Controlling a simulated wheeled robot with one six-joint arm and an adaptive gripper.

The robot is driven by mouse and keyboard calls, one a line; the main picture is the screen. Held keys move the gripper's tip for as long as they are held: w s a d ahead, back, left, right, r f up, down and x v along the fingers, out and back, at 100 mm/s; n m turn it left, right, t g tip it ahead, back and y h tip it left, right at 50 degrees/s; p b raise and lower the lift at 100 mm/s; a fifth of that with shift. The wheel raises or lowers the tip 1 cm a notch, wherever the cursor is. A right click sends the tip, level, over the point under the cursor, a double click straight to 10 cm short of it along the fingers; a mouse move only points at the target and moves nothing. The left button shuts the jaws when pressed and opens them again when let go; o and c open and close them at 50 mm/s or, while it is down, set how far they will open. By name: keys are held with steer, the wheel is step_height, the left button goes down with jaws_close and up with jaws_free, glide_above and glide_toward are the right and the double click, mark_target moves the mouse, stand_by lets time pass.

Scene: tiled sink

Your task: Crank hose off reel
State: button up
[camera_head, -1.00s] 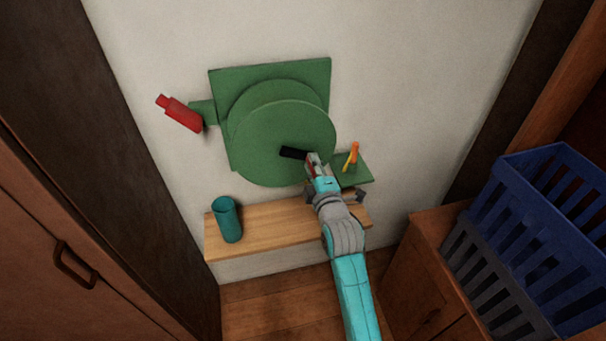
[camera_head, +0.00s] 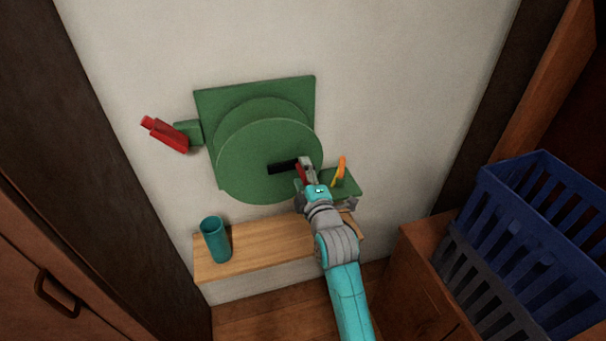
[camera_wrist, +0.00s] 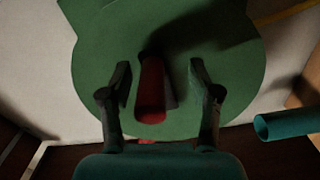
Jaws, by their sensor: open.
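The green hose reel (camera_head: 262,165) is mounted on the wall, with a round disc in front of a square back plate. A black crank arm (camera_head: 284,167) lies across the disc, pointing right and slightly up. Its red grip (camera_head: 301,174) shows beside my gripper (camera_head: 307,175). In the wrist view the red grip (camera_wrist: 150,95) stands between the two open fingers of my gripper (camera_wrist: 161,85), with gaps on both sides. The grip is nearer the left finger. A red nozzle-like piece (camera_head: 166,134) sits on a green bracket left of the reel.
A wooden shelf (camera_head: 255,249) below the reel holds a teal cup (camera_head: 215,240). An orange and yellow item (camera_head: 339,171) stands on a small green ledge right of the reel. Blue and grey baskets (camera_head: 545,215) stand on a cabinet at right.

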steer(key=v, duration=0.8)
stand_by(0.5)
stand_by(0.4)
steer(key=s+d+f+m+h, duration=0.1)
steer(key=s+d+f+m, duration=0.3)
steer(key=s, duration=0.4)
steer(key=s+d+f+m+g+h, duration=0.1)
steer(key=s+d+f+m, duration=0.15)
steer(key=s+f, duration=0.45)
steer(key=s+d+f+m+h, duration=0.1)
steer(key=s+d+f+m, duration=0.25)
steer(key=s, duration=0.55)
steer(key=s+d+r+m, duration=0.1)
steer(key=s+m, duration=0.2)
steer(key=s, duration=0.5)
steer(key=s+d+r+m+g+h, duration=0.1)
steer(key=s+d+m, duration=0.1)
steer(key=s, duration=0.6)
steer(key=s+d+r+m+h, duration=0.1)
steer(key=s+m, duration=0.3)
steer(key=s, duration=0.5)
steer(key=shift+d+r+g, duration=0.3)
steer(key=shift+d, duration=0.4)
